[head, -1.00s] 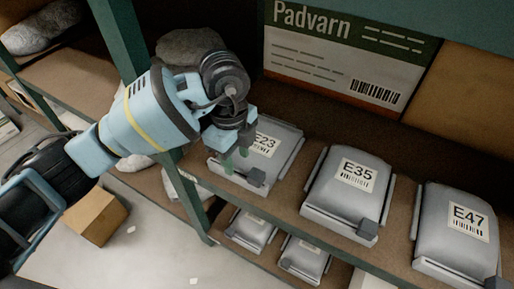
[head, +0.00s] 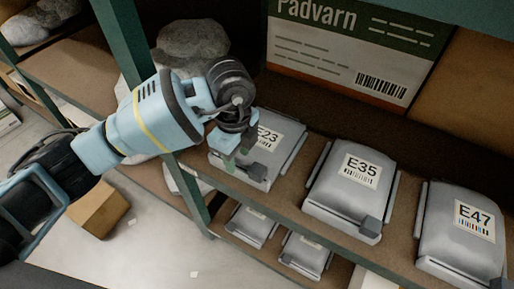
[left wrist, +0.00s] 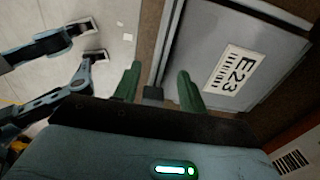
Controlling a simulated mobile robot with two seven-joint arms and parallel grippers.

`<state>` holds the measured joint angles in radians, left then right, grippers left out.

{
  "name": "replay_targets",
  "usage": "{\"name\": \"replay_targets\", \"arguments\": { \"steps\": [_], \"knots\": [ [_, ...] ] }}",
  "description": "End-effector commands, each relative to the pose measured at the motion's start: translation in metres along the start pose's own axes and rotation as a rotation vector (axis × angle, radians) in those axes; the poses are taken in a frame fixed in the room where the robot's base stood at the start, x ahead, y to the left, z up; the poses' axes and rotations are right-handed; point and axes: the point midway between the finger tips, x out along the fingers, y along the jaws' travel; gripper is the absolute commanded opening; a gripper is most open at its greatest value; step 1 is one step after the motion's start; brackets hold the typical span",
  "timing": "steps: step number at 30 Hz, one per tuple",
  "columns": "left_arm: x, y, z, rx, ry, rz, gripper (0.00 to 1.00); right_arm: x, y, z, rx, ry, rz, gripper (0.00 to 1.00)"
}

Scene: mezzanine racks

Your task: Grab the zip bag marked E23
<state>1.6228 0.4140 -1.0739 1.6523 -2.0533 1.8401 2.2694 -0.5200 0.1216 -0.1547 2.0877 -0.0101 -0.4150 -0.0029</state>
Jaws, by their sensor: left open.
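The grey zip bag marked E23 (head: 286,160) lies on the brown shelf, at the left end of a row of similar bags. Its label is partly covered by my left gripper in the head view. My left gripper (head: 238,156) is open, with its green fingers at the bag's near left part. In the left wrist view the bag (left wrist: 196,52) lies beyond the fingers, label in full sight. A small dark grey block (left wrist: 153,93) shows between the two fingers there; I cannot tell whether they touch it.
Bag E35 (head: 345,195) and bag E47 (head: 455,235) lie to the right on the same shelf. A green post (head: 130,60) stands left of E23. A Padvarn box (head: 350,55) stands behind. More bags lie on the shelf below.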

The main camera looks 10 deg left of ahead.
Motion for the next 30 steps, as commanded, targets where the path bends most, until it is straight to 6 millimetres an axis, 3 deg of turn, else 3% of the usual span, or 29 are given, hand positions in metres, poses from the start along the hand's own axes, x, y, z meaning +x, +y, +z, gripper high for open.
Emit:
{"name": "replay_targets", "arguments": {
  "steps": [6,14,23,30],
  "knots": [
    [0.031,0.001,-0.001,0.0,0.0,0.002,0.42,0.004,0.001,-0.002,-0.002,0.007,0.001,0.36],
    [0.034,0.001,-0.001,0.0,-0.001,0.0,0.42,0.005,0.002,-0.003,-0.006,0.01,0.001,0.36],
    [0.033,0.001,-0.001,0.0,-0.001,0.0,0.03,0.005,0.002,-0.002,-0.007,0.007,0.001,0.36],
    [0.033,0.001,-0.002,0.0,-0.001,-0.002,0.0,0.005,0.002,-0.001,-0.007,0.005,0.001,0.36]
  ]
}}
